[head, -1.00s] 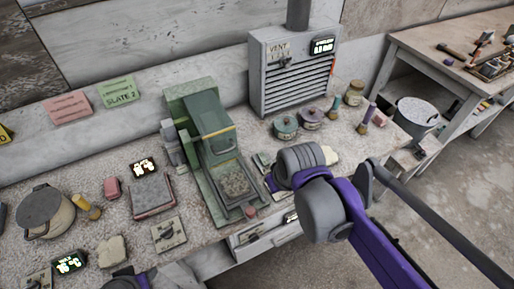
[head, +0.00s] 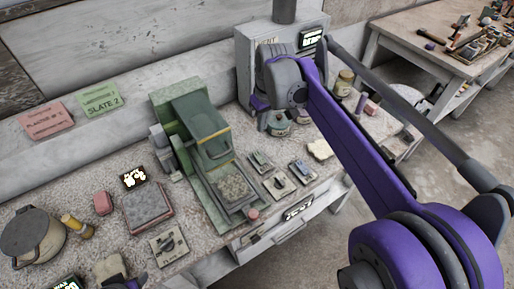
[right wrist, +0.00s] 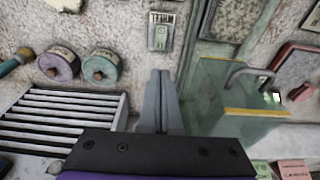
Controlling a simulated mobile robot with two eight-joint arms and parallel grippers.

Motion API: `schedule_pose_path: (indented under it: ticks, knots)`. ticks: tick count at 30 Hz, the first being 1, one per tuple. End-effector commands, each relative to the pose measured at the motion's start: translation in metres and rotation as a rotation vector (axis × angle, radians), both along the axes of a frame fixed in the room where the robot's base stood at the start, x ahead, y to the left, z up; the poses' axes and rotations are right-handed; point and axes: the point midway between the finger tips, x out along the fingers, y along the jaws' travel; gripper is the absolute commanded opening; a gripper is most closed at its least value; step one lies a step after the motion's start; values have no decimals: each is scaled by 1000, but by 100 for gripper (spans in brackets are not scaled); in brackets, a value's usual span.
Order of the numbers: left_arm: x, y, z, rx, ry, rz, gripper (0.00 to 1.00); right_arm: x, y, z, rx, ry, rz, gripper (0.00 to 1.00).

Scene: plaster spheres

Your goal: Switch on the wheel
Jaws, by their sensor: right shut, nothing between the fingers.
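Several small switch plates lie on the bench. One switch plate (head: 260,162) is beside the green machine (head: 208,150), with two others, a middle plate (head: 279,184) and a right plate (head: 301,171). Another plate (head: 168,243) lies at the front left.
The grey vent box (head: 245,60) stands behind my right gripper. Lidded jars (right wrist: 100,66) stand close to it. A pale lump (head: 320,149) lies near the right plate.

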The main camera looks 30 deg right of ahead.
Motion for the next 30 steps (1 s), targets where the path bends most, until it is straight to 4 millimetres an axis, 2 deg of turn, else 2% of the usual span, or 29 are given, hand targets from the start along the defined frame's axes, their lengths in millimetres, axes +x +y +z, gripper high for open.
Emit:
schedule_pose_path:
  ticks: [4, 7, 15, 21, 25, 30]
  knots:
    - [0, 0, -1, 0, 0, 0, 50, 2, 0, -8, 0, 0, 0, 0]
    - [0, 0, -2, 0, 1, 0, 50, 4, 1, -23, 0, 0, 1, 0]
    - [-2, 0, -7, 0, 3, 0, 50, 14, 2, -80, 0, 0, 1, 0]
    - [-2, 0, -9, 0, 4, 0, 50, 20, 2, -115, 0, 0, 1, 0]
    - [-2, 0, -9, 0, 5, 0, 50, 23, 2, -130, 0, 0, 0, 0]
    - [-2, 0, -9, 0, 5, 0, 50, 24, 2, -138, 0, 0, 0, 0]
